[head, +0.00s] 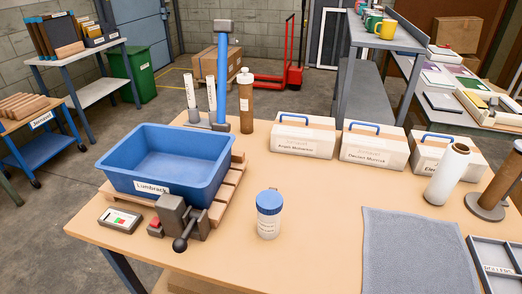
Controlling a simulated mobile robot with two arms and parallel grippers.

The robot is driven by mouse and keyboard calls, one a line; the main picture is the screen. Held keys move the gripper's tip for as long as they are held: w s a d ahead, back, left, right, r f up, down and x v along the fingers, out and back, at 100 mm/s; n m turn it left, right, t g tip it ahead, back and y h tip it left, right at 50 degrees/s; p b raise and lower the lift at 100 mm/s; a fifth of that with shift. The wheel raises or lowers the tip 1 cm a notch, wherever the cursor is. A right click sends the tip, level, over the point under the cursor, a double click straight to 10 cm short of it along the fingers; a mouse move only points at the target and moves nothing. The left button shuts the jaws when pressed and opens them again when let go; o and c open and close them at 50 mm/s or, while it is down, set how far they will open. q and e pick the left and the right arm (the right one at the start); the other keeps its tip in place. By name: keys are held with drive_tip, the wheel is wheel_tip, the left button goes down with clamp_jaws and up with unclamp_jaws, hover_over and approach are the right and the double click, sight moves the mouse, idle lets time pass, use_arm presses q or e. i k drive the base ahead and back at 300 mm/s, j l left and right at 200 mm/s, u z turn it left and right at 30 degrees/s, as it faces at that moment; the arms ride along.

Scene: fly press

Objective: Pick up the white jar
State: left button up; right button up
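The white jar (268,222) stands upright on the wooden table, near its front middle. It has a blue lid (269,201) and a label with text too small to read. It stands to the right of the grey clamp-like device and left of the grey towel. Nothing touches it. Neither of my grippers shows in the head view.
A blue bin (165,160) sits on a wooden pallet at left, with a grey press (178,218) before it. Several white boxes (303,137) line the back. Bare tabletop surrounds the jar.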

sight(269, 226)
drive_tip(key=k+j, duration=0.8)
drive_tip(key=k+j+z, duration=0.05)
drive_tip(key=k, duration=0.05)
